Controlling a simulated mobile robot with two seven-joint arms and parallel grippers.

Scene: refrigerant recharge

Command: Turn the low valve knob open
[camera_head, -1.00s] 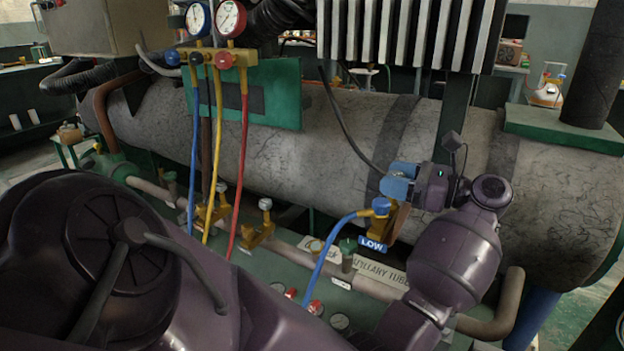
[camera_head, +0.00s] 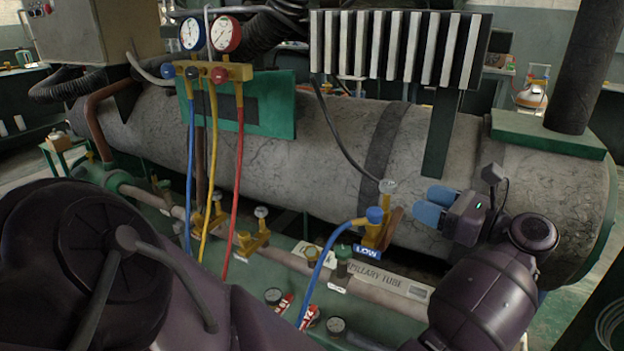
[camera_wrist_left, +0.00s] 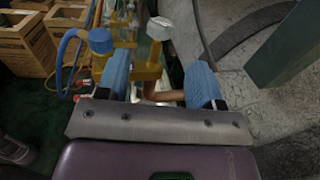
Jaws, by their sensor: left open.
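The low valve is a brass-yellow fitting (camera_head: 374,237) with a blue hose cap, above the blue LOW label (camera_head: 367,251). Its pale grey knob (camera_head: 388,187) stands on top at the right. My left gripper (camera_head: 434,204), with blue fingers, is open and empty to the right of the knob, with a gap between them. In the left wrist view the knob (camera_wrist_left: 160,28) lies ahead of the fingertips, in line with the space between the left gripper's fingers (camera_wrist_left: 160,73). My right gripper is not in view.
A blue hose (camera_head: 318,272) hangs from the low valve's cap. Another brass valve (camera_head: 252,240) stands to the left, below the gauge manifold (camera_head: 209,72). The large grey tank (camera_head: 300,150) lies behind the valves. A black cable (camera_head: 340,130) runs down the tank near the knob.

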